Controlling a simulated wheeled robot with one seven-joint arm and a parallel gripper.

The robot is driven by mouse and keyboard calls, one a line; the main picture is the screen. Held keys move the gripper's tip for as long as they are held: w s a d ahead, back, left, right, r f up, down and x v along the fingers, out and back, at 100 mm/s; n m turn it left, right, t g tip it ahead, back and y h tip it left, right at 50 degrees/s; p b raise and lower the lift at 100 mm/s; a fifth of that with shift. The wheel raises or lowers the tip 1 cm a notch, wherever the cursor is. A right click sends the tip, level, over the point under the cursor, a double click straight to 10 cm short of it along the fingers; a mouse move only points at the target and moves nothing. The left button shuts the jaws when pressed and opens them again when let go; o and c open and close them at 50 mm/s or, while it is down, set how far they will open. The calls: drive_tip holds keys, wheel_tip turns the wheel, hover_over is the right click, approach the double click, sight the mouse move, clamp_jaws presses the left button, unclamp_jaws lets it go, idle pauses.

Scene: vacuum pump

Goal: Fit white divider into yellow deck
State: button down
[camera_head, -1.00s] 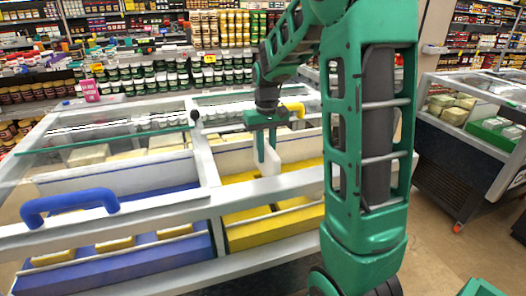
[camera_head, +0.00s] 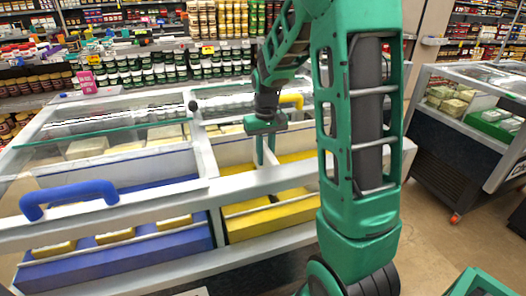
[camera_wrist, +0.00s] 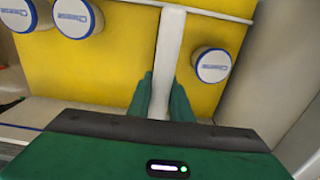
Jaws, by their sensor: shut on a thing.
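The white divider (camera_wrist: 169,50) is a long narrow piece in the wrist view, lying over the yellow deck (camera_wrist: 118,75). Its far end meets or overlaps a white rail at the top; I cannot tell whether it is seated. My gripper (camera_wrist: 164,98) is shut on the divider's near part, one green finger on each side. In the head view my gripper (camera_head: 266,152) points down behind the freezer's front rail, above the yellow deck (camera_head: 275,218). The divider is mostly hidden there.
White round tubs with blue rims stand on the deck, two left (camera_wrist: 78,18) and one right (camera_wrist: 212,65) of the divider. The white front rail (camera_head: 240,184) crosses before my gripper. A blue deck (camera_head: 120,258) and blue handle (camera_head: 70,198) are at left.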

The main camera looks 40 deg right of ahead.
sight(266, 147)
drive_tip(key=shift+f, duration=0.65)
drive_tip(key=shift+s+f, duration=0.1)
drive_tip(key=shift+f, duration=1.85)
idle(1.1)
drive_tip(key=c, duration=1.5)
unclamp_jaws()
drive_tip(key=shift+c, duration=0.2)
wheel_tip(266, 147, up, 11)
drive_tip(key=shift+f, duration=0.15)
